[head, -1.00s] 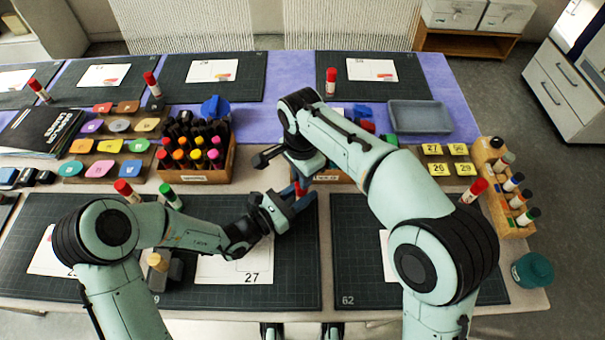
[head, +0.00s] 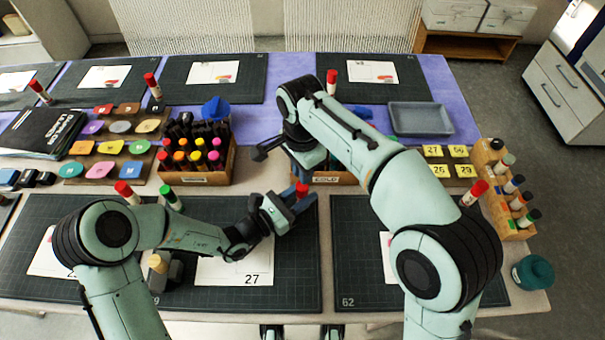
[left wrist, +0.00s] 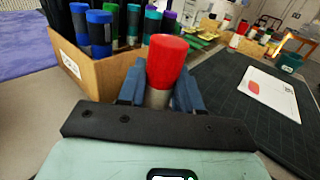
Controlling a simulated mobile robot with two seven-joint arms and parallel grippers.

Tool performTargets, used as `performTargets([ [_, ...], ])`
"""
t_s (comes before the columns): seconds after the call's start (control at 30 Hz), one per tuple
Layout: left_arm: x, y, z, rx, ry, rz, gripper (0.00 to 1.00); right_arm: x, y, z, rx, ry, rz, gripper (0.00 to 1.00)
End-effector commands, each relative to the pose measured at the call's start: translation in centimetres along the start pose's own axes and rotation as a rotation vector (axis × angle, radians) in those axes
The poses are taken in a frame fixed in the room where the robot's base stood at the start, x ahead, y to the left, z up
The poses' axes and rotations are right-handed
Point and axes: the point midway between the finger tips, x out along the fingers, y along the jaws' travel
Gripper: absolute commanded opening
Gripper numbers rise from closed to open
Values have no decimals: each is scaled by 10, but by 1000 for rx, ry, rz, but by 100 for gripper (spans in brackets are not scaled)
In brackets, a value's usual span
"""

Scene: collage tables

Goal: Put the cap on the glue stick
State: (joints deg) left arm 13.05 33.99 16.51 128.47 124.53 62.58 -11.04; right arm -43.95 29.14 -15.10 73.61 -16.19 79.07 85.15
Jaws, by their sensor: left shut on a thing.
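My left gripper (head: 290,205) is shut on a glue stick with a grey barrel (left wrist: 158,97), held upright between its blue fingers above the cutting mat. A red cap (left wrist: 167,60) sits on top of the barrel, in line with it; I see no clear gap between them. The cap also shows in the head view (head: 301,189). My right gripper (head: 302,163) is just behind and above the cap, apart from it. Its fingers are partly hidden by its own wrist, so I cannot tell whether they are open.
A wooden box of markers (head: 200,155) stands behind my left arm. A second box (head: 335,178) is partly hidden by my right arm. Paper marked 27 (head: 235,270) lies on the mat (head: 295,285). A marker rack (head: 508,200) and teal jar (head: 533,271) stand at the right.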

Motion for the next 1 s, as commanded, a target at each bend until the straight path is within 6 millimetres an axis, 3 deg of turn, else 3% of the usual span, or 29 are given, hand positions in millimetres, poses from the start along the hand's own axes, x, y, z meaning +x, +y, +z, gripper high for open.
performTargets([
  [0.2, 0, 0, 0, 0, 0, 0, 0, -1, 0, 0, -1, -1, 1, 17],
  [0.23, 0, 0, 0, -1, 1, 0, 37, -1, 0, 0, 0, -1, 1, 17],
  [0.3, 0, 0, 0, -1, 1, 0, 60, -1, 0, 0, 0, -1, 0, 17],
  [0.33, 0, 0, 0, -1, 1, 0, 64, -1, 0, 0, 0, -1, 0, 17],
  [0.67, -4, 0, -1, -1, 2, 1, 64, -1, 0, 0, 0, 0, 0, 17],
  [1.0, -56, 1, 0, -1, 3, 5, 64, -2, 0, 0, 0, 0, 0, 17],
])
